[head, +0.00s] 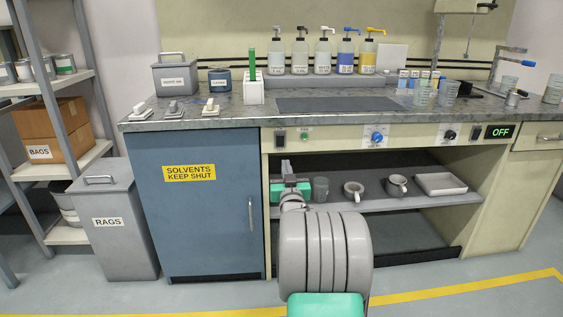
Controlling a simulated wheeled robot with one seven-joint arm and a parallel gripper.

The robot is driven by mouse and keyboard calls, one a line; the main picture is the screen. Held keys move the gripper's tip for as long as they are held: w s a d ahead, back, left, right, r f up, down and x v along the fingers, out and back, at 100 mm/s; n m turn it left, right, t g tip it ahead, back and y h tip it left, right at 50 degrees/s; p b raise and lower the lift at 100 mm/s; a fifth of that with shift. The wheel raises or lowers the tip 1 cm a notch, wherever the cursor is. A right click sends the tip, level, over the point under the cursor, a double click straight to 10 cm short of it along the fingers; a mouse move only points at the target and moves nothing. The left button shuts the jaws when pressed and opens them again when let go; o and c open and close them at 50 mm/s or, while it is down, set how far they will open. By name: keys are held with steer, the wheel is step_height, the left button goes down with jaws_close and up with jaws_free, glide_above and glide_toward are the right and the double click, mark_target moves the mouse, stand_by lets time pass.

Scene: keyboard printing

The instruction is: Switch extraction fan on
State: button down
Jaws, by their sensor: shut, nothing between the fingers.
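The cream panel under the bench top carries a dark switch (280,137) at its left end. Beside it is a small green button or lamp (304,136) with a tiny label I cannot read surely. Further right are a blue knob (377,138), a black knob (449,135), another dark switch (476,132) and a display (500,132) reading OFF in green. Which control is the fan's is not clear. My gripper (285,168) is shut and empty, just below the left switch, in front of the open shelf. I see a gap below the switch; contact is not visible.
The bench top (225,110) holds bottles, cups and bins. The shelf (345,205) behind my arm holds mugs and a tray. A blue solvents cabinet (205,225) stands left, with a grey rags bin (110,245) beyond. The floor at right front is clear.

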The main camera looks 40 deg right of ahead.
mark_target(281, 137)
steer(key=b+x, duration=0.3)
steer(key=x, duration=1)
steer(key=shift+w+d+r, duration=0.1)
steer(key=shift+w, duration=0.15)
steer(key=shift+w+d+r, duration=0.1)
steer(key=shift+w+r, duration=0.05)
steer(key=shift+w, duration=0.05)
